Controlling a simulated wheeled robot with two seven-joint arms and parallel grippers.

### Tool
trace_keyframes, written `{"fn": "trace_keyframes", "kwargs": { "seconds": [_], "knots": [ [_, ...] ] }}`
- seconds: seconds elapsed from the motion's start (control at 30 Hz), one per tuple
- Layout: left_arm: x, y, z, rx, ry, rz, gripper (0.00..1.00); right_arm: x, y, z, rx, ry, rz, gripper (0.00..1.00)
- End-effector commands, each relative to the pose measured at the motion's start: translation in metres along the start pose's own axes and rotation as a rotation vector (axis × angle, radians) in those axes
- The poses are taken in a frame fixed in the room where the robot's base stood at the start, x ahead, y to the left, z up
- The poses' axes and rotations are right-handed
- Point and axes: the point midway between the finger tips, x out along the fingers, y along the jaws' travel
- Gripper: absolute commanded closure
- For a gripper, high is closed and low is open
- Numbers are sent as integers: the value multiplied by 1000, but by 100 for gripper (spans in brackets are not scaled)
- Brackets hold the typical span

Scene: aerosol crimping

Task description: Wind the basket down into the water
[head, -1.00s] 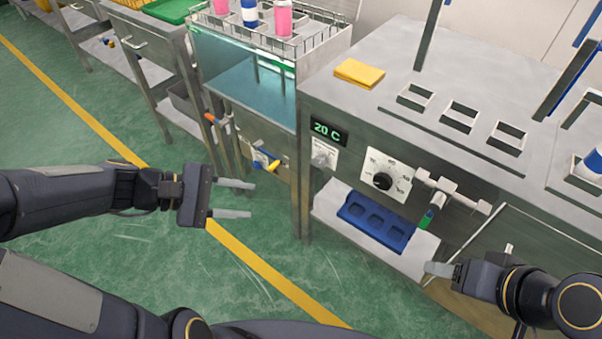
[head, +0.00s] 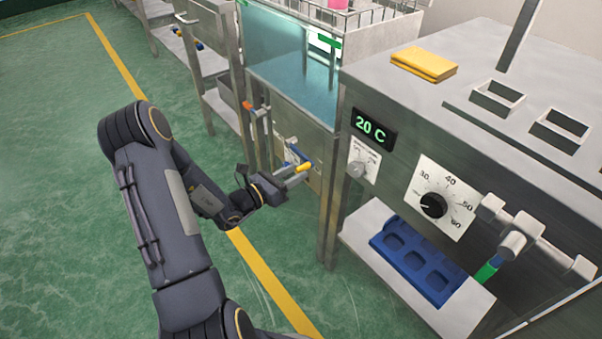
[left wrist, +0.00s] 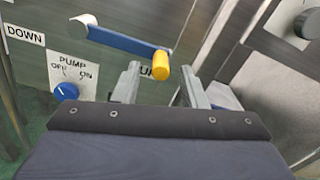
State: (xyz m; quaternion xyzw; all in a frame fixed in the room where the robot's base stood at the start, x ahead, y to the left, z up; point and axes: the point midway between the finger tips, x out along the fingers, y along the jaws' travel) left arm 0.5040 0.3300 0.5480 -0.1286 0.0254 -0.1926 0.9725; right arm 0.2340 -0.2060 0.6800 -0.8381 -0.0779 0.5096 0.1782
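The winding crank has a blue arm (left wrist: 125,42) and a yellow knob (left wrist: 161,66); in the left wrist view it lies between a DOWN label on the left and a partly hidden UP label. My left gripper (left wrist: 160,82) is open, its two fingers on either side of the knob, with gaps showing at both sides. In the head view the left gripper (head: 285,178) is at the crank's yellow knob (head: 305,166), on the front below the tank. The basket (head: 375,14) shows only in part at the top edge, above the bluish water tank (head: 290,65). My right gripper is out of view.
A pump switch with a blue knob (left wrist: 66,91) sits below the crank. To the right stands a steel bench with a 20 C display (head: 371,128), a dial (head: 433,205) and a blue tray (head: 418,262) on its shelf. Green floor is open at left.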

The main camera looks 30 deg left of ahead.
Motion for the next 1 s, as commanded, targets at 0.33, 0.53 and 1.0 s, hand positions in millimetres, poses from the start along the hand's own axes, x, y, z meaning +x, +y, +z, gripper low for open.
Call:
{"fn": "trace_keyframes", "kwargs": {
  "seconds": [0.33,0.53,1.0],
  "knots": [
    [23,0,0,0,1,-1,62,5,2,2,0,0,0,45],
    [23,0,0,0,1,-1,67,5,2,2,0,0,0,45],
    [23,0,0,1,1,-1,100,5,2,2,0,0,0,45]
  ]
}}
